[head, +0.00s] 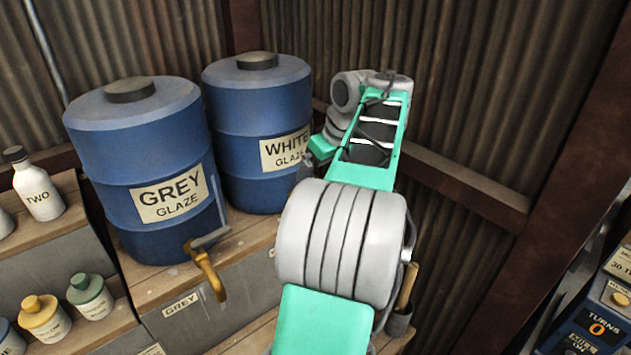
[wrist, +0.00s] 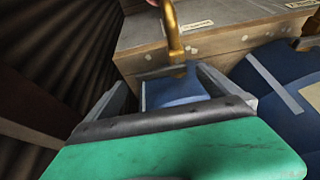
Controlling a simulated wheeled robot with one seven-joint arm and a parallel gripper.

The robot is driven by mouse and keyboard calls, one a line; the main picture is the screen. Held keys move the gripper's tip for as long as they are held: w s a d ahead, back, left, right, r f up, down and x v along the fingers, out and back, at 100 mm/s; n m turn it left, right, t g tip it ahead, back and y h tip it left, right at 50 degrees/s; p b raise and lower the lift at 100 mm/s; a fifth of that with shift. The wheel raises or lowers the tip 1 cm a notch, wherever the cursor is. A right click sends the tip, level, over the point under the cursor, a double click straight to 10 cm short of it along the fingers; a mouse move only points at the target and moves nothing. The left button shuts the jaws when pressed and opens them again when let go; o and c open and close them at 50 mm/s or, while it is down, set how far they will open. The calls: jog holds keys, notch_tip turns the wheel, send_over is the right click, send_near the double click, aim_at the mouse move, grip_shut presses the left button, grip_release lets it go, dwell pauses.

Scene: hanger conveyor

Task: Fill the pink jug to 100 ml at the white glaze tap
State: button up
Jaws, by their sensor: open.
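The white glaze drum (head: 258,130) is blue with a white label and stands at the back on a wooden shelf in the head view. My arm hides the place of its tap there. In the wrist view a brass tap (wrist: 173,45) hangs down from above, just beyond the fingertips. Which drum it belongs to does not show. My gripper (wrist: 170,78) is open, its two grey fingers spread either side of a blue surface (wrist: 172,92) below the tap. I cannot tell what that surface is.
The grey glaze drum (head: 140,165) with its brass tap (head: 207,270) stands left of the white glaze drum. Small bottles (head: 40,190) line shelves at far left. A corrugated wall (head: 440,80) closes the back.

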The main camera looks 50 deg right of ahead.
jog(key=shift+x, duration=1.2)
